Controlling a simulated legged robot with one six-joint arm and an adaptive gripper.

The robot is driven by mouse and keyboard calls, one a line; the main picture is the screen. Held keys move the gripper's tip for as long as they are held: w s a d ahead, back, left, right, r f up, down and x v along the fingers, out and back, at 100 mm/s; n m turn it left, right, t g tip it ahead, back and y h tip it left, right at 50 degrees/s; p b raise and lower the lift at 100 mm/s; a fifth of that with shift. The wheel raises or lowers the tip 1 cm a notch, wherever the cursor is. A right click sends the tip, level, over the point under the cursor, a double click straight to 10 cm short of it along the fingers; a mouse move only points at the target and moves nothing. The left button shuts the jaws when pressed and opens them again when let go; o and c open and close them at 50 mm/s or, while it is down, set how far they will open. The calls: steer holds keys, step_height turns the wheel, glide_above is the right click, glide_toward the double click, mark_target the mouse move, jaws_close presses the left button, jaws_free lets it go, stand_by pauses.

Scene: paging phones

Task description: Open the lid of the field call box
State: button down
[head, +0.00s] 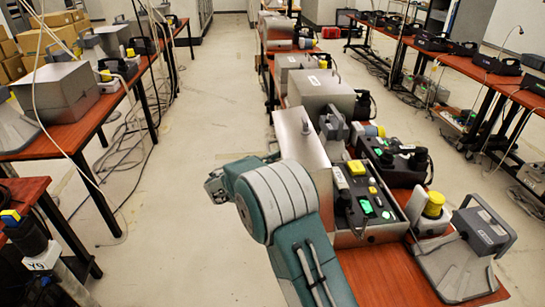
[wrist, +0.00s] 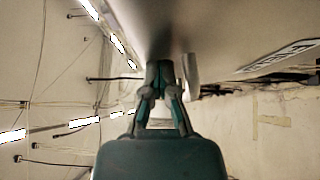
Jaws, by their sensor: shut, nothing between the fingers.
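The field call box (head: 372,235) stands on the orange table in the head view, just right of my teal arm. Its black panel with green-lit keys and a yellow part is exposed. Its grey metal lid (head: 298,140) is raised and stands steeply upright at the box's left side. My arm covers the lower part of the lid. In the wrist view my gripper (wrist: 159,70) is shut and empty, with its tips close to a smooth metal surface (wrist: 215,35) bearing a label plate. I cannot tell whether they touch.
A grey device with a yellow knob (head: 433,205) and a grey handset unit (head: 481,232) stand right of the box. More boxes with metal lids (head: 322,93) stand behind it. The floor (head: 195,120) left of the table is clear; another table (head: 80,128) stands farther left.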

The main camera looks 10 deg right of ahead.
mark_target(318, 142)
steer(key=shift+d+r, duration=0.2)
steer(key=shift+d, duration=0.15)
steer(key=shift+m+g+y, duration=0.6)
steer(key=shift+m+y, duration=0.3)
steer(key=shift+d+r, duration=0.55)
steer(key=shift+d, duration=0.4)
steer(key=shift+d+r, duration=0.55)
steer(key=shift+d, duration=0.4)
steer(key=shift+d+r, duration=0.55)
steer(key=shift+d, duration=0.4)
steer(key=shift+m+g+y, duration=0.6)
steer(key=shift+y, duration=0.3)
steer(key=d, duration=0.2)
steer(key=d+r, duration=0.1)
steer(key=d, duration=0.1)
steer(key=d+r, duration=0.1)
steer(key=d, duration=0.1)
steer(key=shift+d, duration=0.25)
steer(key=d+m+y, duration=0.1)
steer(key=d+y, duration=0.1)
steer(key=d, duration=0.5)
steer(key=shift+d+r+g+y, duration=0.15)
steer(key=shift+g+y, duration=0.15)
steer(key=shift+d, duration=0.3)
